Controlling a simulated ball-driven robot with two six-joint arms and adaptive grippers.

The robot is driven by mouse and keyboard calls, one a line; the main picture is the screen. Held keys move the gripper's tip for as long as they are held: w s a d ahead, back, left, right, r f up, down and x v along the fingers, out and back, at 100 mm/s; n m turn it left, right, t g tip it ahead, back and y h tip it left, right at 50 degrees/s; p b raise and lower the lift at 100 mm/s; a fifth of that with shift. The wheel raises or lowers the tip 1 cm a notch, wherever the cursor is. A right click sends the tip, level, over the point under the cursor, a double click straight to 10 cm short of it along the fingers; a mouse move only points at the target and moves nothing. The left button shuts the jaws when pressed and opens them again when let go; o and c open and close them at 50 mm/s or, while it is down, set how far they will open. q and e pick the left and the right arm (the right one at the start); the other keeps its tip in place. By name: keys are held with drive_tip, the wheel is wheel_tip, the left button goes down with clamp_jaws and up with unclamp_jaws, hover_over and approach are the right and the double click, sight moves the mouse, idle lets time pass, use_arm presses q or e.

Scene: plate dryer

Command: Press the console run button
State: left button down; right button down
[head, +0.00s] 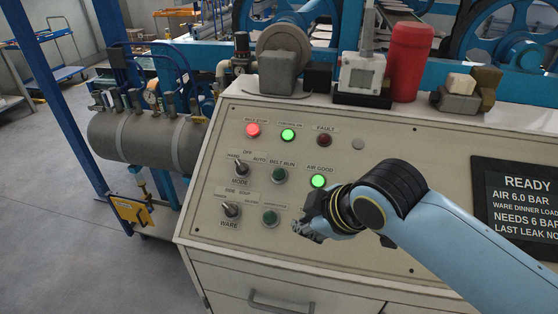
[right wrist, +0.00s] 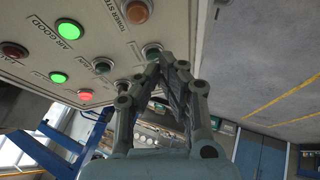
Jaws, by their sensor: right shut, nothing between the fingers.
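The belt run button (head: 279,176), a dark green push button, sits mid-panel on the sloped console (head: 384,195), right of the mode knob (head: 241,168). It also shows in the right wrist view (right wrist: 102,66). My right gripper (head: 299,229) is shut and empty over the lower panel, below and right of the belt run button. A second dark green button (head: 270,217) lies just left of its fingertips; in the right wrist view (right wrist: 152,50) the fingers partly overlap it. I cannot tell whether they touch the panel. My left gripper is not in view.
The ware knob (head: 232,210) is at lower left. Lit lamps include red (head: 253,130) and green air good (head: 318,181). A reddish button (right wrist: 137,12) shows in the right wrist view. A display (head: 520,207) is at right; a red cylinder (head: 408,62) stands on the top ledge.

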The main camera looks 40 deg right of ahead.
drive_tip(key=w+r+n+t+p, duration=0.1)
drive_tip(key=w+r+n+t, duration=0.4)
drive_tip(key=w+r+n, duration=0.3)
drive_tip(key=w, duration=0.4)
drive_tip(key=shift+r+n+y, duration=0.15)
drive_tip(key=shift+n+y, duration=0.15)
drive_tip(key=b, duration=0.7)
hover_over(279, 174)
drive_tip(key=s+a, duration=0.2)
drive_tip(key=a, duration=0.1)
wheel_tip(279, 174, down, 6)
drive_tip(key=shift+s+f, duration=0.1)
drive_tip(key=shift+s, duration=0.05)
drive_tip(key=shift+w+d+f+b, duration=0.15)
drive_tip(key=shift+w+d+f, duration=0.05)
drive_tip(key=shift+f, duration=0.2)
drive_tip(key=shift+w+d+f+b, duration=0.15)
drive_tip(key=shift+w+d+f, duration=0.05)
drive_tip(key=shift+f, duration=0.15)
drive_tip(key=shift+f, duration=0.1)
drive_tip(key=shift+w+d+f, duration=0.15)
drive_tip(key=shift+f, duration=0.1)
